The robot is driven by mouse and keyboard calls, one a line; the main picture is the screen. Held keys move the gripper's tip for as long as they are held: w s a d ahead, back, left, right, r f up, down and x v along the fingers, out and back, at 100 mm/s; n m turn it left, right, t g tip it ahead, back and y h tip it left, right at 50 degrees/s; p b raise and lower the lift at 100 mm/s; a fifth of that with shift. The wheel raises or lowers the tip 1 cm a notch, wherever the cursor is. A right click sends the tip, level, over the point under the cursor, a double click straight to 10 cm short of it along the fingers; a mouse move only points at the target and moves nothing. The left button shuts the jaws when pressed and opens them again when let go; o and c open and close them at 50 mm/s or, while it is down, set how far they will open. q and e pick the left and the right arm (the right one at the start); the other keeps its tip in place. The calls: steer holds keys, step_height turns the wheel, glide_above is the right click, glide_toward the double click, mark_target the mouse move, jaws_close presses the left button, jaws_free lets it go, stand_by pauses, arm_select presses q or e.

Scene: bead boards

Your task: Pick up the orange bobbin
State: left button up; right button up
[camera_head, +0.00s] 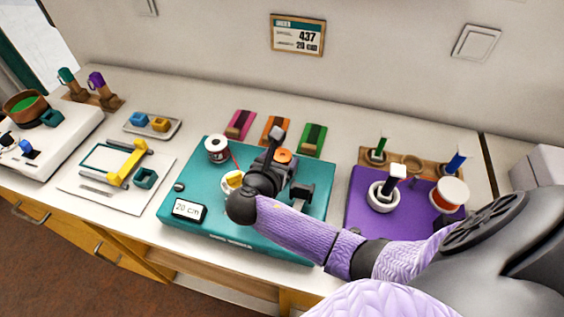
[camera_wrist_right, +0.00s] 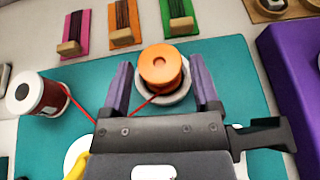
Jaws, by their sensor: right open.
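The orange bobbin (camera_wrist_right: 160,64) stands upright on a pale round holder (camera_wrist_right: 168,98) on the teal board (camera_wrist_right: 232,80). In the head view the bobbin (camera_head: 283,155) shows only in part behind my right gripper. In the wrist view my right gripper (camera_wrist_right: 161,80) is open, with its two fingers pointing toward the bobbin, one to each side of it. The fingers are apart from each other with nothing held. A red thread runs across from the white-and-red spool (camera_wrist_right: 38,93) to the bobbin's holder. My left gripper is not in view.
Pink (camera_head: 240,124), orange (camera_head: 275,130) and green (camera_head: 312,140) cards lie behind the board. A yellow-and-white item sits near my right gripper. The purple board (camera_head: 360,215) with a white ring and a spool is on the right.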

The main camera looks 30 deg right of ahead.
steer(key=shift+w+d+f, duration=0.2)
steer(key=shift+w+d, duration=0.05)
steer(key=shift+s+r, duration=0.1)
steer(key=shift+c, duration=0.7)
steer(key=c, duration=0.9)
